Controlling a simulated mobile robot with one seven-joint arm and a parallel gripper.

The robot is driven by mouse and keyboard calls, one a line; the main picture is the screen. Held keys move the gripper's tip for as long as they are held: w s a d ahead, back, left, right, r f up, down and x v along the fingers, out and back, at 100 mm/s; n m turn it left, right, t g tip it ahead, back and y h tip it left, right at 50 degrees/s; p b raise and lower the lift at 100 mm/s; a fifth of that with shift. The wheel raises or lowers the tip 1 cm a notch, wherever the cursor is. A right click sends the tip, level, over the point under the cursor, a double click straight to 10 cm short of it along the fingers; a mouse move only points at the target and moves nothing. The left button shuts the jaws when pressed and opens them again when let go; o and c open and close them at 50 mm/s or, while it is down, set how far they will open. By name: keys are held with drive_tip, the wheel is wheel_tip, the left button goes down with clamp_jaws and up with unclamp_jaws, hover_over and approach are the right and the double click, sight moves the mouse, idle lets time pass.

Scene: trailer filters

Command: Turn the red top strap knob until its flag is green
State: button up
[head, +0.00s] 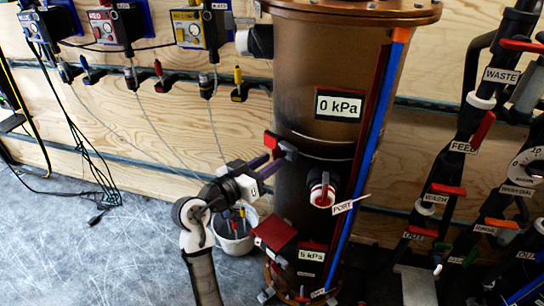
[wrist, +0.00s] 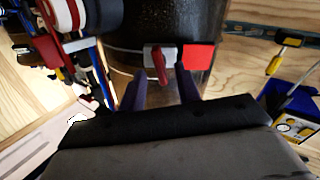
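The red top strap knob (wrist: 158,62) is a narrow red handle on a light grey plate in the wrist view. A red flag (wrist: 198,57) sits right beside the plate, and no green shows on it. They are on the dark strap of the bronze tank (head: 300,75). The flag also shows in the head view (head: 270,139). My gripper (wrist: 160,72) is open, with its two purple fingers on either side of the knob's near end. I cannot tell whether they touch it. In the head view my gripper (head: 277,152) reaches the tank's left side, partly hiding the knob.
A red-and-white port knob (head: 322,194) is on the tank's front, with a blue vertical strip (head: 370,150) to its right. A white bucket (head: 235,235) stands below my arm. Dark labelled pipes (head: 455,165) fill the right. Grey floor (head: 120,260) is open at left.

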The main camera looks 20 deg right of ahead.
drive_tip(key=shift+x, duration=1)
clamp_jaws()
drive_tip(key=shift+f+m+b, duration=0.2)
drive_tip(key=shift+m+b, duration=0.1)
drive_tip(key=shift+b, duration=0.4)
